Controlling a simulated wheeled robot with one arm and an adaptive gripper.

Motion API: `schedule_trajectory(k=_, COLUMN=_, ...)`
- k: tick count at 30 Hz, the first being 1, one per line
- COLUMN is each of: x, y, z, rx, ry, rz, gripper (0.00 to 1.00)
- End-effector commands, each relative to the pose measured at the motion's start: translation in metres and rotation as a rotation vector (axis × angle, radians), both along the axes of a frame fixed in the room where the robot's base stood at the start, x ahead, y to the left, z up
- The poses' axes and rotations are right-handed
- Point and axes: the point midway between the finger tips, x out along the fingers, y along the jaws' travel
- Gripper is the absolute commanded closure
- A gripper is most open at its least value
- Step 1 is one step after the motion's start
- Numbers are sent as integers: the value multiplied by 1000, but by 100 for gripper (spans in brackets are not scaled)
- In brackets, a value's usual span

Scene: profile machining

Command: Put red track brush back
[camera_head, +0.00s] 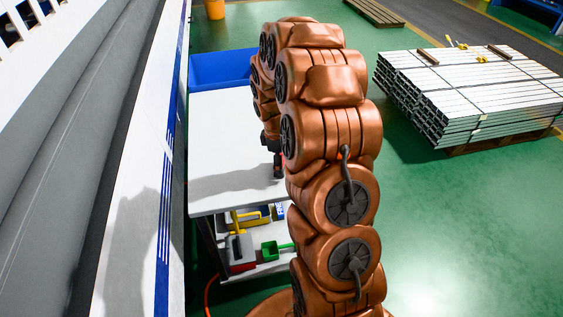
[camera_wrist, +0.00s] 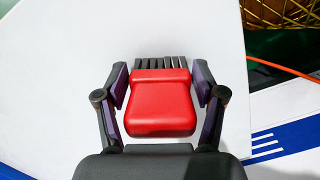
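The red track brush, a block with a rounded red body and a row of dark bristles, lies between my two fingers in the wrist view (camera_wrist: 160,103). My gripper (camera_wrist: 160,85) has its dark, purple-padded fingers on either side of the brush, very close to its edges. I cannot tell whether the pads touch it. In the head view my gripper (camera_head: 273,145) points down over the right part of the white tabletop (camera_head: 225,130). A dark piece with a little red shows at its tip; the brush is mostly hidden there by my arm.
A lower shelf under the tabletop holds a red box (camera_head: 243,267), a green bin (camera_head: 270,250) and yellow items (camera_head: 247,220). A blue bin (camera_head: 220,69) stands behind the table. A large white machine (camera_head: 135,190) borders the left. Stacked metal profiles (camera_head: 480,90) lie at right.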

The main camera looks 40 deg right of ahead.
Motion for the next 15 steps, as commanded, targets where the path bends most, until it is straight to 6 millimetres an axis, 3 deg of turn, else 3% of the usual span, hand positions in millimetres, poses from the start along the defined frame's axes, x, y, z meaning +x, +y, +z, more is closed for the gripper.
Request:
schedule_trajectory(k=4, x=0, y=0, z=0, rx=0, ry=0, rz=0, gripper=13)
schedule_trajectory(k=15, x=0, y=0, z=4, rx=-1, ry=-1, rz=0, gripper=13)
